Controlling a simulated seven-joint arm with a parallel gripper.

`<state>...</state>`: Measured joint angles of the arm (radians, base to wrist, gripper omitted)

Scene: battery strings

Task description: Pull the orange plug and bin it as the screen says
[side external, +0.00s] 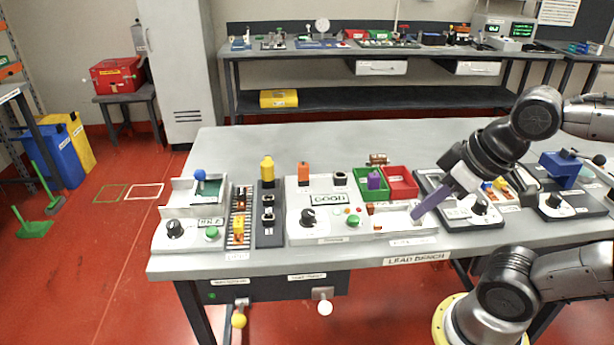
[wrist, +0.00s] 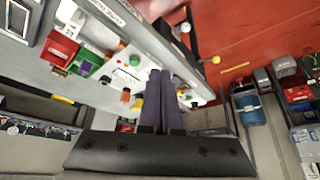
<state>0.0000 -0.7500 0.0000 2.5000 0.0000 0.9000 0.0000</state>
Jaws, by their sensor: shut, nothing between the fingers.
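The orange plug (side external: 303,172) stands upright on the left back part of a white tester box, beside a dark round socket. The box's small screen (side external: 330,199) is lit, but I cannot read its text surely. A green bin (side external: 368,196) with a purple block (side external: 374,181) in it and a red bin (side external: 404,191) stand side by side right of the screen. My gripper (side external: 415,217) is shut and empty, its fingers low over the white strip in front of the red bin, well right of the plug. In the wrist view my fingers (wrist: 160,73) lie together; the green bin (wrist: 87,64) shows left of them.
A black knob (side external: 308,217) and a green button stand on the tester's front. A dark panel with a yellow plug (side external: 267,168) and a block rack (side external: 238,230) lie left. More knobbed devices (side external: 555,202) stand right. The bench's back left surface is clear.

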